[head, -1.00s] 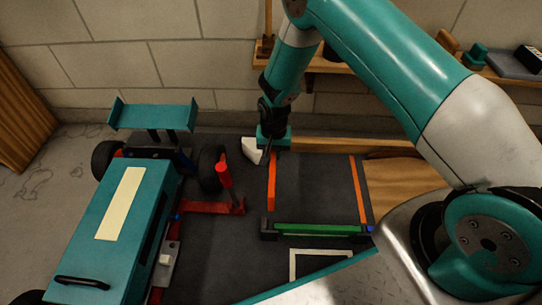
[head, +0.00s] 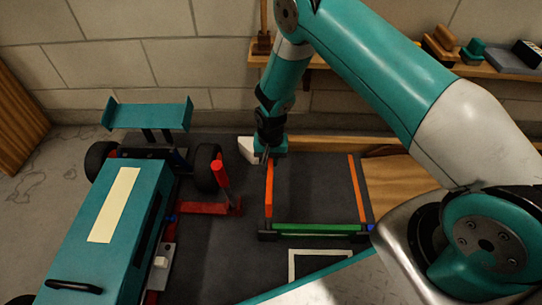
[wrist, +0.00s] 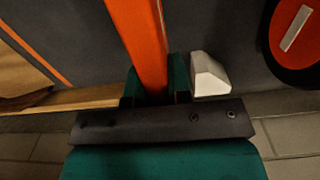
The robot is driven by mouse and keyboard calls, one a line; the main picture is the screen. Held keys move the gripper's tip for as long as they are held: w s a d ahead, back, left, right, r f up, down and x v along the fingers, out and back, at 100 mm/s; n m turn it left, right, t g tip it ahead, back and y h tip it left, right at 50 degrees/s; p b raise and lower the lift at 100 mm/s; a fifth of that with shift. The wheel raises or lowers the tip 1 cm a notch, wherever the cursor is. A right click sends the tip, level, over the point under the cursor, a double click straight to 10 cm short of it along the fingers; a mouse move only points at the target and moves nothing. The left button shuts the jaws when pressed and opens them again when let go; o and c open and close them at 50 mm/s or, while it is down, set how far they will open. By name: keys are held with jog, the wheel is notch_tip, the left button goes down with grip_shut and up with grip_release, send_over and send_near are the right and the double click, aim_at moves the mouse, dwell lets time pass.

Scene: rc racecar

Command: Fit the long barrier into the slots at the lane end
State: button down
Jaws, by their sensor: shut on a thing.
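My gripper (head: 266,157) is shut on one end of a long orange bar (head: 269,190), at the far left of the dark lane area. In the wrist view the gripper (wrist: 156,85) has the orange bar (wrist: 140,35) between its teal jaws, with the bar running away toward the top. A green bar (head: 318,228) lies across the near end of the lane, with a dark block (head: 267,237) at its left end. I cannot tell whether the orange bar touches the floor or that block. The slots themselves are not clearly visible.
A white wedge (head: 247,149) stands close beside my gripper and also shows in the wrist view (wrist: 209,76). A teal racecar (head: 125,215) and a red upright handle (head: 220,176) are to the left. An orange strip (head: 357,188) runs along the lane's right side. The lane middle is clear.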

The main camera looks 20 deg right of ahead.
jog(key=shift+f+b, duration=0.3)
jog(key=shift+f, duration=0.55)
jog(key=shift+p, duration=0.65)
dwell(0.9)
jog(key=shift+f+b, duration=2.85)
jog(key=shift+f, duration=1.5)
jog(key=c, duration=1)
grip_release()
jog(key=shift+o, duration=0.2)
notch_tip(320, 180, up, 18)
jog(key=p, duration=1)
jog(key=shift+f, duration=0.25)
